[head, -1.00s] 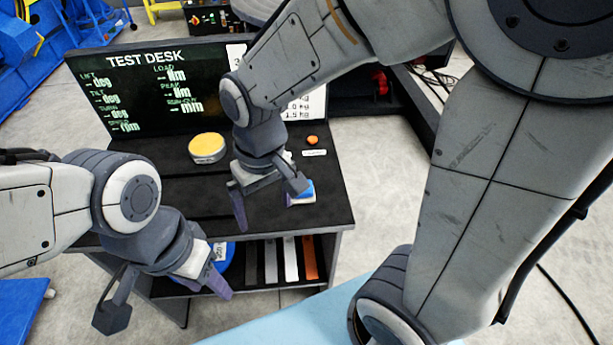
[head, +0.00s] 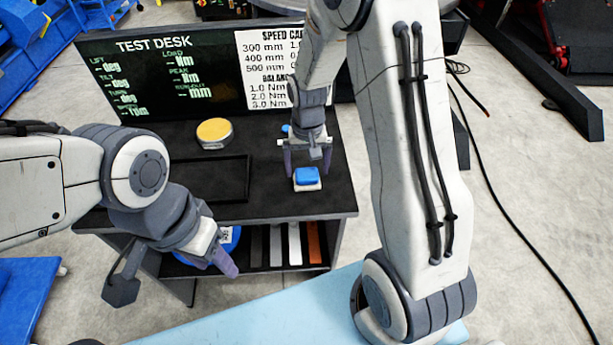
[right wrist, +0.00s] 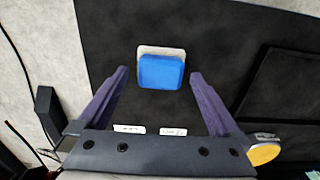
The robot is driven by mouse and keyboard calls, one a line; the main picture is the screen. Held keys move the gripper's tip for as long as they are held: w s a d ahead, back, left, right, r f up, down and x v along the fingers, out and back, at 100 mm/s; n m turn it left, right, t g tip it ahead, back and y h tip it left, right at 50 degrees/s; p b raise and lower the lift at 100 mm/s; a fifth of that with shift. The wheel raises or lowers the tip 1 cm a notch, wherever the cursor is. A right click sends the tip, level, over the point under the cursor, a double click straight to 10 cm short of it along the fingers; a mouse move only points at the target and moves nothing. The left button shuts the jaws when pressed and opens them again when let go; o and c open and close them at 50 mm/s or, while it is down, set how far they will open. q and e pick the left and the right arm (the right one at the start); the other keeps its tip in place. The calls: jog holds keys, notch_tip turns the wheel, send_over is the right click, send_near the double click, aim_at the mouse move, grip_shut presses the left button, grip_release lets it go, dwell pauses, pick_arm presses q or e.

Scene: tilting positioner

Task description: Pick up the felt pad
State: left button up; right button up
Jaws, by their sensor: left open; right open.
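What looks like the felt pad (head: 307,175) is a small blue block with a cream layer under it, lying on the black desk top near its right front. It also shows in the right wrist view (right wrist: 161,72), beyond the fingertips and between their lines. My right gripper (head: 308,168) is open, pointing down just behind and above the pad, one finger toward each side of it. Nothing is between its fingers that I can see as held. My left gripper (head: 176,284) is open and empty, in front of the desk at the lower left, away from the pad.
A yellow-topped round tin (head: 214,132) stands on the desk (head: 262,168), left of the pad. A shallow black tray (head: 205,199) lies in front of the tin. A display panel (head: 165,80) stands along the back. Shelves below hold several coloured bars and a blue round thing.

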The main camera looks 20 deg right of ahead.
aim_at(307, 172)
jog(key=shift+w+f, duration=0.15)
jog(key=shift+f, duration=1.4)
jog(key=shift+c, duration=0.3)
jog(key=c, duration=1.1)
jog(key=shift+r, duration=0.45)
jog(key=r, duration=0.2)
jog(key=d+r, duration=0.1)
jog(key=shift+r+b, duration=0.35)
jog(key=s+d+r, duration=0.1)
jog(key=d+r, duration=0.1)
jog(key=d, duration=0.1)
jog(key=s+d+r+b, duration=0.1)
jog(key=s+d+r, duration=0.1)
jog(key=d, duration=0.1)
jog(key=s+d+r, duration=0.1)
jog(key=d+r, duration=0.1)
jog(key=d, duration=0.1)
jog(key=shift+s+d+r, duration=0.25)
jog(key=shift+d, duration=0.15)
